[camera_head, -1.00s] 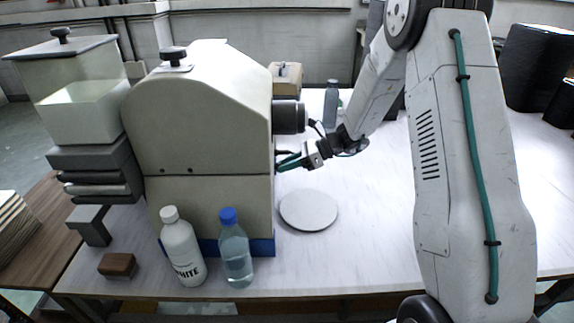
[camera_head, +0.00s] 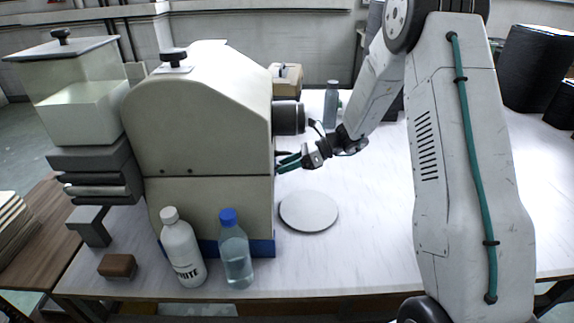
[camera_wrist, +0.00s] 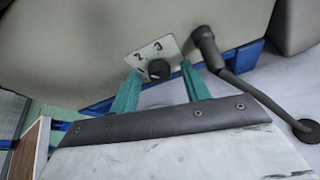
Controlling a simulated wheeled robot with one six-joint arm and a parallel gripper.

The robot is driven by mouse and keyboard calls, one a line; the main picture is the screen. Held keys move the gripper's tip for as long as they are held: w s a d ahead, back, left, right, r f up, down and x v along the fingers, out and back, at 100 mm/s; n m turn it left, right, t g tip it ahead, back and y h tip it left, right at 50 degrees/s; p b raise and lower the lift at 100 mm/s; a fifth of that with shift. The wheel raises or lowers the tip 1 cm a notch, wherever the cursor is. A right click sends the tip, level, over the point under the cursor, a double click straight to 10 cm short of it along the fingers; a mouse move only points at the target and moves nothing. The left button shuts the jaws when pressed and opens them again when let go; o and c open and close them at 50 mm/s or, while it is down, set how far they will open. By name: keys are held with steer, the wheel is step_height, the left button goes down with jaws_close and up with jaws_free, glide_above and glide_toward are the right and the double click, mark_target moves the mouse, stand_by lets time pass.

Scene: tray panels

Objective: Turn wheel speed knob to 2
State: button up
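The wheel speed knob (camera_wrist: 159,70) is a small round black dial on a pale plate with the figures 1, 2 and 3, on the beige machine (camera_head: 200,120). The knob's pointer is too small to read surely. My gripper (camera_wrist: 160,69) has two green fingers spread apart, with the knob showing between their tips. I see no finger touching the knob. In the head view my gripper (camera_head: 287,163) is at the machine's right side, and the knob is hidden there.
A black crank lever (camera_wrist: 222,65) sticks out close right of the plate in the wrist view. A black cylinder (camera_head: 289,118) juts out above my gripper. A round grey disc (camera_head: 309,211) lies below. A white bottle (camera_head: 182,250) and a clear bottle (camera_head: 236,256) stand in front.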

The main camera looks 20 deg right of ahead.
steer(key=v, duration=0.7)
steer(key=shift+d+r, duration=0.15)
steer(key=shift+d, duration=0.2)
